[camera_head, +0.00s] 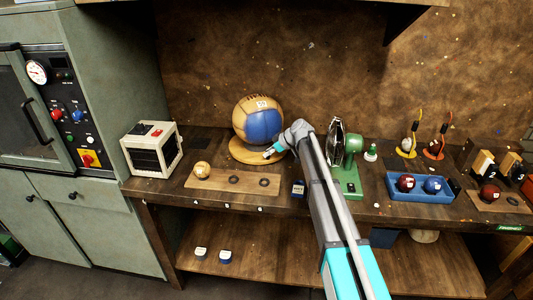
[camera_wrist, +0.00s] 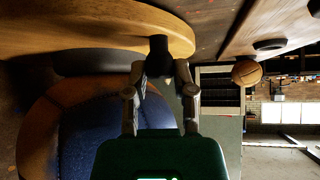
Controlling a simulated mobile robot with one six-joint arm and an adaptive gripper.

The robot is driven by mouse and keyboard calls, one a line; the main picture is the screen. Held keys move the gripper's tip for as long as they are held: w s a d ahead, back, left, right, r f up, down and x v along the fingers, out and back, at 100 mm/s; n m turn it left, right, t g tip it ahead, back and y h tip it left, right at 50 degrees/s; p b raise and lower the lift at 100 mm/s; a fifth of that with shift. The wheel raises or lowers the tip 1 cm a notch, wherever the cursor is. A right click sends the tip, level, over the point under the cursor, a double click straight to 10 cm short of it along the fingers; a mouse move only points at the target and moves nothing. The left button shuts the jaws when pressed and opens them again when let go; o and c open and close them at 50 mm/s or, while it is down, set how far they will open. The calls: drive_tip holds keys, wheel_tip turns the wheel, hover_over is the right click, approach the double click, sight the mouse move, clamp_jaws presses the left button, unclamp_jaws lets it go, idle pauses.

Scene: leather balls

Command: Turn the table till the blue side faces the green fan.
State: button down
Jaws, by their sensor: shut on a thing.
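The round wooden turntable (camera_head: 240,153) lies on the workbench, and its rim (camera_wrist: 110,15) fills the top of the wrist view. A large tan leather ball with a blue panel (camera_head: 262,126) sits on it. The blue panel faces the front and somewhat right in the head view; part of it shows in the wrist view (camera_wrist: 85,135). The green fan (camera_head: 352,150) stands to the right, beyond my arm. My gripper (camera_head: 270,154) is at the turntable's front right edge. In the wrist view its fingers (camera_wrist: 160,75) are shut on a dark knob (camera_wrist: 158,52) at the rim.
A white box (camera_head: 152,149) stands left. A blue tray (camera_head: 418,194) with balls lies right. My arm crosses the bench between turntable and fan.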

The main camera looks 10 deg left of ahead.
sight(277, 156)
drive_tip(key=shift+w+d+n+g, duration=1.45)
drive_tip(key=shift+d+n, duration=0.15)
drive_tip(key=shift+n, duration=0.2)
drive_tip(key=shift+c, duration=2.3)
unclamp_jaws()
drive_tip(key=shift+s, duration=0.15)
